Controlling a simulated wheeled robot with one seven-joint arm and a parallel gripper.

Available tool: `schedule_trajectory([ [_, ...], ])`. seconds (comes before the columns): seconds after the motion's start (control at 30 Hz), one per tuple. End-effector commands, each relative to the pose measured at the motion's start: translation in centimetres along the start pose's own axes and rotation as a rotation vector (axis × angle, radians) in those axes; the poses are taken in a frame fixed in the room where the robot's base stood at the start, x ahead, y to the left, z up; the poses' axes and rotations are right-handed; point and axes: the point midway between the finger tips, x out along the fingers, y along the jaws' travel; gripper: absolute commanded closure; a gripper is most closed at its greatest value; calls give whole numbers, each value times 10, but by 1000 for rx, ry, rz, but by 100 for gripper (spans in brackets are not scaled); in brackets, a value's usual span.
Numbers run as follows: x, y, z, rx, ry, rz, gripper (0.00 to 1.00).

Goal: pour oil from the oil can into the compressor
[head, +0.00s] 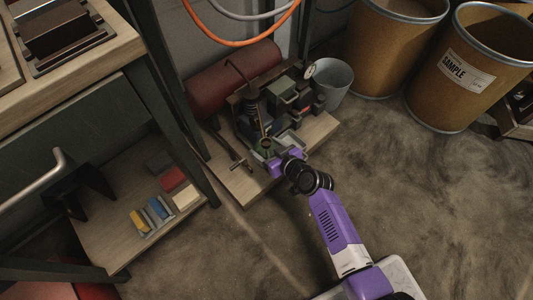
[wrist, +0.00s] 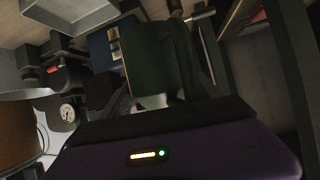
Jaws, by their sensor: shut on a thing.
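The oil can (head: 265,147) has a green body low at my gripper. A dark cone and a thin spout with a bent tip appear to rise from it toward the upper left, near the compressor. In the wrist view a dark green body (wrist: 160,58) fills the middle in front of my gripper. My gripper (head: 275,158) is shut on the can, which looks roughly upright. The compressor has a red tank (head: 218,85) and dark machinery in front of it. I cannot tell whether the spout tip is over an opening, and no oil is visible.
The compressor stands on a low wooden board (head: 245,186). A grey bucket (head: 336,84) and brown drums (head: 455,85) stand to the right. A workbench leg (head: 170,120) is close on the left. A lower shelf holds coloured blocks (head: 153,213). Floor to the right is clear.

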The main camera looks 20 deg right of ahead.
Motion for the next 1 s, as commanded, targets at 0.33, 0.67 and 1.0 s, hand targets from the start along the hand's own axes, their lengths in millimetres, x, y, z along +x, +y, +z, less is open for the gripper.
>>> schedule_trajectory([
  [0.33,9,3,10,14,-42,-10,85],
  [0.67,9,2,20,51,-139,-26,85],
  [1.0,11,0,32,98,-264,-45,85],
])
